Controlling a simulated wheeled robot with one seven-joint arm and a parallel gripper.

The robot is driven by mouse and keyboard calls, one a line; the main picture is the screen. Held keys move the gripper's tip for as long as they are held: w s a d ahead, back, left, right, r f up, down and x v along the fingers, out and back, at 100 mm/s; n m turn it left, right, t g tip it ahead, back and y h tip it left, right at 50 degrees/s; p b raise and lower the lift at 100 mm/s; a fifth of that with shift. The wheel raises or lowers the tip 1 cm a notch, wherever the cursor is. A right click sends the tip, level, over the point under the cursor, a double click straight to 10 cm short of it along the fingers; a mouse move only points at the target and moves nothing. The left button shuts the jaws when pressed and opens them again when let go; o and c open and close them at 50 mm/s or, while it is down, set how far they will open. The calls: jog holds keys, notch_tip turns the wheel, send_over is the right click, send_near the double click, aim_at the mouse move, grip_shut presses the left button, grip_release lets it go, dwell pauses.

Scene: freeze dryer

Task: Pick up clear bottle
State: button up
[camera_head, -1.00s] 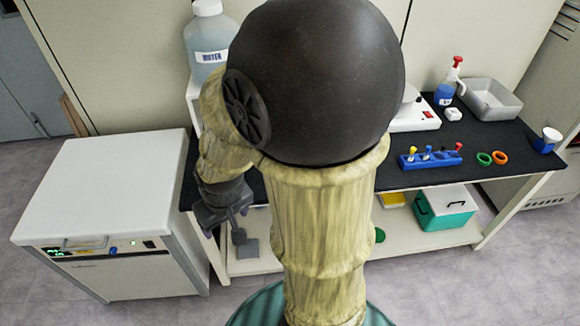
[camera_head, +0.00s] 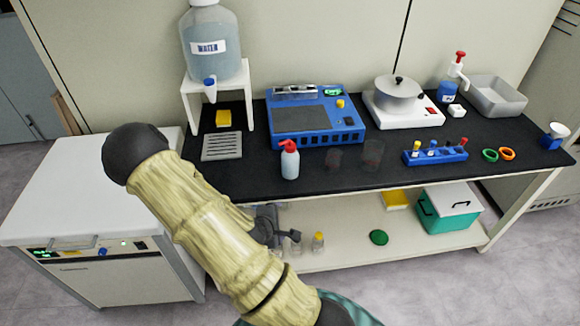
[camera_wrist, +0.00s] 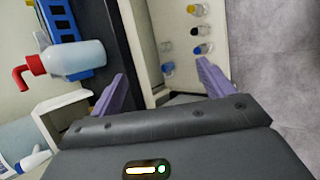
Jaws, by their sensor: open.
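Several small see-through bottles with coloured caps stand on the lower shelf. I cannot tell which is the clear bottle. In the head view a small bottle (camera_head: 296,243) and a yellow-capped bottle (camera_head: 318,242) show; my arm may hide others. My gripper (camera_wrist: 162,69) is open and empty, its purple fingers pointing toward the shelf, apart from the bottles. In the head view it is partly hidden behind my arm.
The black worktop (camera_head: 235,175) overhangs the white lower shelf (camera_head: 345,250). A red-topped wash bottle (camera_head: 290,162) stands near the worktop's front edge. A green box (camera_head: 448,208) and green disc (camera_head: 379,238) are on the shelf. A white cabinet (camera_head: 75,190) stands left; floor is clear in front.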

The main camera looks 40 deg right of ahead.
aim_at(289, 170)
jog(key=w+d+r+n+t+h+b, duration=0.1)
jog(key=d+n+t+h+b, duration=0.1)
jog(key=n, duration=0.6)
jog(key=w+d+r+n+t+h+b, duration=0.1)
jog(key=w+d+n+t+h+b, duration=0.1)
jog(key=d+n+t, duration=0.2)
jog(key=n+t, duration=0.3)
jog(key=n, duration=0.2)
jog(key=shift+w+r+n, duration=0.2)
jog(key=shift+r+n, duration=0.1)
jog(key=shift+r, duration=0.1)
jog(key=shift+w+f+b, duration=0.1)
jog(key=shift+f+b, duration=0.05)
jog(key=shift+b, duration=0.2)
jog(key=b+x, duration=0.5)
jog(key=x, duration=0.7)
jog(key=shift+r+b, duration=0.25)
jog(key=shift+b, duration=0.05)
jog(key=shift+d, duration=0.1)
